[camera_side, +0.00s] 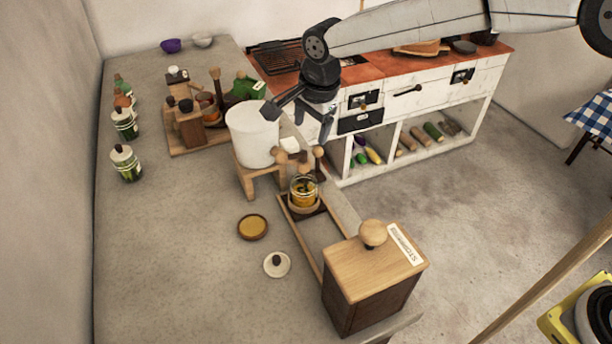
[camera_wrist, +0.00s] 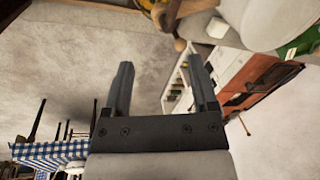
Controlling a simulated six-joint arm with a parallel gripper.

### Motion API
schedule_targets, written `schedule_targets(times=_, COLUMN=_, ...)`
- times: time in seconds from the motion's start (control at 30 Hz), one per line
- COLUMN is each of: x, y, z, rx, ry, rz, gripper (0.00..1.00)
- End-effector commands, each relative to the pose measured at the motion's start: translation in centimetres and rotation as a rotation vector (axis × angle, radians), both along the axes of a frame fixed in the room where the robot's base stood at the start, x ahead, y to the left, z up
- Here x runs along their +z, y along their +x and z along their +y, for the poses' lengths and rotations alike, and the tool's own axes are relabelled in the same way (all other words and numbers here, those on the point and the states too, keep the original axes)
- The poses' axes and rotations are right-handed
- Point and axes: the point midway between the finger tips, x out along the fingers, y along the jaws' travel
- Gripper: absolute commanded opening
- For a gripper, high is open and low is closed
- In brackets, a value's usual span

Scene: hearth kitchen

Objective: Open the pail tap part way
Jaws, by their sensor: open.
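The white pail (camera_side: 252,136) stands on a small wooden stand (camera_side: 262,180) on the counter. Its wooden tap (camera_side: 293,158) sticks out at the lower right of the pail, with round knobs; how far it is turned I cannot tell. A glass jar (camera_side: 304,192) with golden contents stands below the tap. My gripper (camera_side: 299,120) is open and empty, above and beside the pail's right side, apart from the tap. In the wrist view the open fingers (camera_wrist: 160,68) have nothing between them, and the pail (camera_wrist: 268,20) shows at the upper right.
A wooden box (camera_side: 370,275) with a knob stands at the counter's front right. An amber disc (camera_side: 253,227) and a pale lid (camera_side: 277,264) lie on the counter. Bottles (camera_side: 125,163) line the left. The counter's left middle is clear.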

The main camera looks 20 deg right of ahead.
Motion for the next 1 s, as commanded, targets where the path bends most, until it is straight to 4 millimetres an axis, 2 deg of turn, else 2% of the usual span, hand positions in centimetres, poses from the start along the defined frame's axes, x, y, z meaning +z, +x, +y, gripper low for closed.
schedule_targets(times=0.03, x=-0.1, y=0.3, z=1.3, rx=-0.036, ry=0.008, rz=0.003, gripper=0.75)
schedule_targets(times=0.1, x=0.0, y=0.7, z=2.6, rx=-0.090, ry=0.018, rz=0.006, gripper=0.75)
schedule_targets(times=0.3, x=0.2, y=1.1, z=4.8, rx=-0.184, ry=0.037, rz=0.010, gripper=0.75)
schedule_targets(times=0.67, x=-0.1, y=1.2, z=5.1, rx=-0.200, ry=0.038, rz=0.012, gripper=0.75)
schedule_targets(times=1.0, x=-3.2, y=1.8, z=5.2, rx=-0.200, ry=0.038, rz=0.012, gripper=0.75)
